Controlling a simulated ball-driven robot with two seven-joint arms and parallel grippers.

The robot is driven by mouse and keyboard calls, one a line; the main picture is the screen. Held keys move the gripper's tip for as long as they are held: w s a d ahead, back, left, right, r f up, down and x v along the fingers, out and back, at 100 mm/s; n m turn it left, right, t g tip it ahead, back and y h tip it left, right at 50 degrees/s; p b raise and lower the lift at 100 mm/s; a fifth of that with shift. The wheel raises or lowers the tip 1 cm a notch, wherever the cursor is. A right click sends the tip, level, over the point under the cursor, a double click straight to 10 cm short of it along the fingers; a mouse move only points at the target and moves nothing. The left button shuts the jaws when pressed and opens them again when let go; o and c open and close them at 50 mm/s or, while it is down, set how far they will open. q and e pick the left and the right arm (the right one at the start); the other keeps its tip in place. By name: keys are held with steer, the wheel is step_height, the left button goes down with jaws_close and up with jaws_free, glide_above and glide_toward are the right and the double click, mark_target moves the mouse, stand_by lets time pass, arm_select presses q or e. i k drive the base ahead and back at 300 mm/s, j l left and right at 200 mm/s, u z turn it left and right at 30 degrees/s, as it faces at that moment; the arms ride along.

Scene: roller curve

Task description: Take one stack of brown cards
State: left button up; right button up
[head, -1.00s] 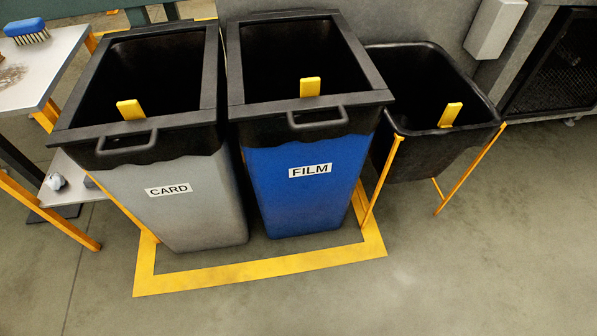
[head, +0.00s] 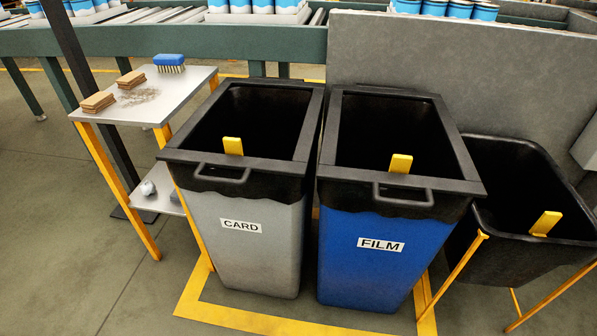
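Two small stacks of brown cards lie on the top of a small table with yellow legs, at the left of the head view. One stack (head: 98,102) is near the table's left front corner. The other stack (head: 131,79) is a little behind it and to the right. Both appear flat and apart from each other. Neither of my grippers shows in the head view.
The grey table top (head: 190,88) also holds a blue brush (head: 169,60) and brown dust. The grey CARD bin (head: 245,240), blue FILM bin (head: 375,260) and a black bin (head: 500,225) stand to the right. A roller conveyor (head: 150,40) runs behind. Floor at front left is clear.

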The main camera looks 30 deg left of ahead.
mark_target(95, 103)
steer(key=u, duration=1.85)
steer(key=i+z, duration=0.1)
steer(key=i, duration=0.8)
